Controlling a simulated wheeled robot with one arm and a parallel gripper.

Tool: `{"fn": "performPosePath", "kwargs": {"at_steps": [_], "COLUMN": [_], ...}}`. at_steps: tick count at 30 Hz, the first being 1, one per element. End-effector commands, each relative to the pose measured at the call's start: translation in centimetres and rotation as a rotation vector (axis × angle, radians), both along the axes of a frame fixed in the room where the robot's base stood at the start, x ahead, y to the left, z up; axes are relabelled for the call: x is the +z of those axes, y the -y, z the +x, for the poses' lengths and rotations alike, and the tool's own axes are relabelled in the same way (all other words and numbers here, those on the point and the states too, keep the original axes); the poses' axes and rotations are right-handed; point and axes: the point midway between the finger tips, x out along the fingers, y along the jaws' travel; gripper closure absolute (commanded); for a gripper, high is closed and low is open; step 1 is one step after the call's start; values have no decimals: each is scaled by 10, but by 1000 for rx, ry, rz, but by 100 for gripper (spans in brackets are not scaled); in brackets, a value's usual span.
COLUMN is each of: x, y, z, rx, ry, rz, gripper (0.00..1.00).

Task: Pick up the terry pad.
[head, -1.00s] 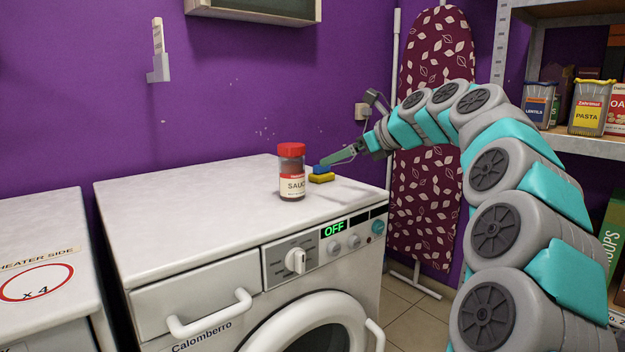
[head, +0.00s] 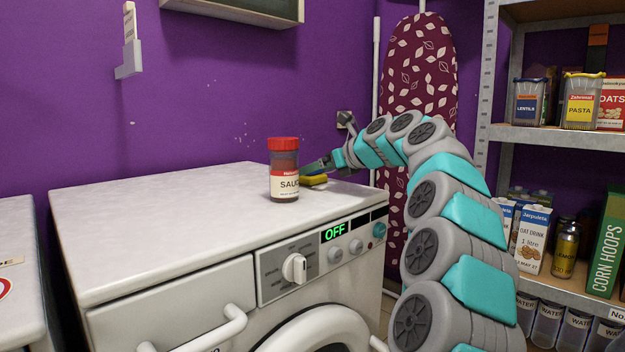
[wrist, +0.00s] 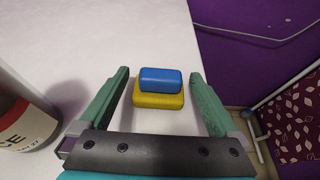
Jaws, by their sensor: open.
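A small two-coloured block lies on the white top of the washing machine, with a blue part (wrist: 160,79) over a wider yellow part (wrist: 158,101). I take this to be the terry pad, but its cloth texture is too fine to tell. In the head view its yellow part (head: 316,180) shows just right of the sauce jar, and my gripper hides most of the blue. My gripper (wrist: 160,74) is open and empty of grip. In the wrist view its green fingers stand either side of the pad, with gaps on both sides.
A red-lidded sauce jar (head: 284,172) stands close left of the pad; it also shows at the left of the wrist view (wrist: 22,118). The washing machine top (head: 150,210) is otherwise clear. Its right edge is near. An ironing board (head: 418,70) and shelves (head: 545,140) stand right.

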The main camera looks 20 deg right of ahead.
Motion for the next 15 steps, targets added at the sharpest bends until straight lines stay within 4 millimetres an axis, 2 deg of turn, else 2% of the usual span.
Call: {"fn": "performPosePath", "kwargs": {"at_steps": [7, 15], "x": [-14, -14], "y": [-10, -12], "z": [28, 32], "rx": [-1, 0], "ry": [-2, 0], "rz": [-1, 0], "gripper": [3, 3]}}
